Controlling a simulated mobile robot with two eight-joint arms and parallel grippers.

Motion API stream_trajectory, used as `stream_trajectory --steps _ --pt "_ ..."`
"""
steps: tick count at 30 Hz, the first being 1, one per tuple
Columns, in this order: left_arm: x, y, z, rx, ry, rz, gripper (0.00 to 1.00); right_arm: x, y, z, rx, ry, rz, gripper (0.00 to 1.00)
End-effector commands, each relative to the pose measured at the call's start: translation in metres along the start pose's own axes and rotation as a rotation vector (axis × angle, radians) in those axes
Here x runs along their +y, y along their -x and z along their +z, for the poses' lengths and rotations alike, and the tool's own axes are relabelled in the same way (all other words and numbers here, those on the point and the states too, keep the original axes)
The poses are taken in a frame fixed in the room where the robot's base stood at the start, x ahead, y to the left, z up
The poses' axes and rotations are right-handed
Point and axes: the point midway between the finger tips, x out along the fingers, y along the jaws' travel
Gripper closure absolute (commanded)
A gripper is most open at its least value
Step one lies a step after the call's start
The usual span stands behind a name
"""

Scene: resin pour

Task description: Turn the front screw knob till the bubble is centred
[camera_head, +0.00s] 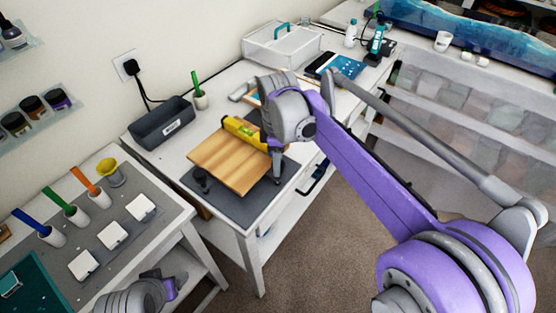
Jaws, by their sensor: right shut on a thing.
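A wooden board (230,162) sits raised over a dark grey mat (238,207) on the white table. A yellow spirit level (240,128) lies on the board's far part; its bubble is too small to read. A dark screw knob (202,182) shows at the board's near left corner. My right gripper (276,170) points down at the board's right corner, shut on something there. Its fingers hide what they hold, probably another screw knob. Of my left arm only a grey and purple part shows at the bottom edge; its fingers are not seen.
A black bin (161,124) and a cup with a green stick (200,99) stand behind the board. A clear box (283,46) stands farther back.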

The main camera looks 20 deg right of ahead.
Motion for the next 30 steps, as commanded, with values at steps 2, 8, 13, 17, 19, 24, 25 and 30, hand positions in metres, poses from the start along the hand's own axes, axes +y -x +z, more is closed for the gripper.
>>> stream_trajectory --steps 2,8,13,17,19,24,25,30 --pt "0.0000 0.0004 -0.0004 0.000 0.000 0.000 0.26 0.0001 0.0002 -0.0001 0.001 -0.034 0.000 1.00" --pt "0.0000 0.0014 -0.0014 0.001 0.000 0.000 0.26 0.0002 0.0002 -0.0001 0.001 -0.173 -0.002 1.00" --pt "0.0000 0.0024 -0.0023 0.002 0.000 0.000 0.26 0.0002 0.0001 -0.0001 0.002 -0.330 -0.004 1.00" --pt "0.0000 0.0030 -0.0030 0.002 0.000 0.000 0.26 0.0001 -0.0001 0.0000 0.003 -0.454 -0.005 1.00" --pt "0.0000 0.0033 -0.0033 0.003 0.000 0.000 0.26 0.0001 -0.0003 0.0000 0.003 -0.521 -0.006 1.00" --pt "0.0000 0.0040 -0.0040 0.003 0.000 0.000 0.26 -0.0001 -0.0006 0.0001 0.004 -0.682 -0.008 1.00" --pt "0.0000 0.0041 -0.0041 0.003 0.000 0.000 0.26 -0.0001 -0.0007 0.0001 0.004 -0.711 -0.008 1.00" --pt "0.0000 0.0046 -0.0046 0.004 0.000 0.000 0.26 -0.0003 -0.0011 0.0002 0.004 -0.872 -0.011 1.00"
